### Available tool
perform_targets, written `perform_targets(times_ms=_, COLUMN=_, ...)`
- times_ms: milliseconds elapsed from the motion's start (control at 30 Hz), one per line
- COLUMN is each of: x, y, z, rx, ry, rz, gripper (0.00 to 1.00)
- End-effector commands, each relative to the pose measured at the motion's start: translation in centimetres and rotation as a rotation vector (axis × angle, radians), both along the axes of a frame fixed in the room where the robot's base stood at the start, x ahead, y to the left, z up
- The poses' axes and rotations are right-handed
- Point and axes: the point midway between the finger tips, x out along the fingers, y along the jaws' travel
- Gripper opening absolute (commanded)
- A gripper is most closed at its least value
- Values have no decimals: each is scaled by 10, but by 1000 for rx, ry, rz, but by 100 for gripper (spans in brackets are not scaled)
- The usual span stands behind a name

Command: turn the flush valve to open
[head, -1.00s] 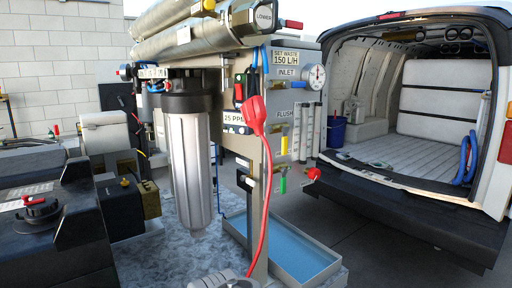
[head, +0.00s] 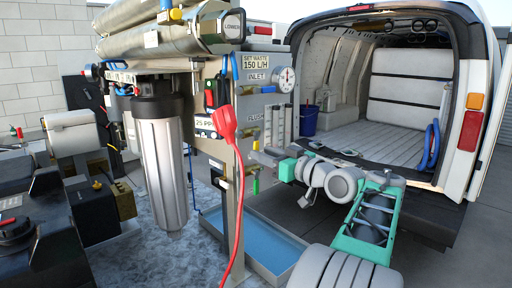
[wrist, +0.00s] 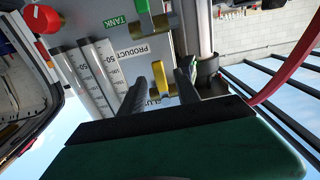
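The flush valve has a yellow handle (wrist: 159,84), seen in the wrist view beside the partly covered FLUSH label. My gripper (wrist: 161,79) is open. Its two dark fingers reach toward the panel on either side of the yellow handle, and I see no grip on it. In the head view my gripper (head: 262,157) is at the panel, its fingertips hard to make out.
A green-handled valve (wrist: 143,8) is close by, beside the TANK label. Clear flow tubes (wrist: 93,75) stand beside the valves. A red hose (head: 235,200) hangs down the frame post. A blue tray (head: 262,240) lies below. An open van (head: 380,95) stands behind.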

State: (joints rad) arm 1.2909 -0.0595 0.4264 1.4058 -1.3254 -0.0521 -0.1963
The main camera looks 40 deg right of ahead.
Motion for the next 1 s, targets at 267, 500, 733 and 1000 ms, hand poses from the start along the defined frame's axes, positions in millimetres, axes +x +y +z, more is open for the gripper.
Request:
perform_targets(times_ms=267, x=38, y=2, z=1, rx=1, ry=2, rz=0, gripper=38)
perform_targets(times_ms=500, x=39, y=1, z=0, rx=0, ry=2, rz=-1, gripper=38)
perform_targets(times_ms=733, x=39, y=1, z=0, rx=1, ry=2, rz=-1, gripper=19)
perform_targets(times_ms=1000, x=39, y=1, z=0, rx=1, ry=2, rz=-1, gripper=0)
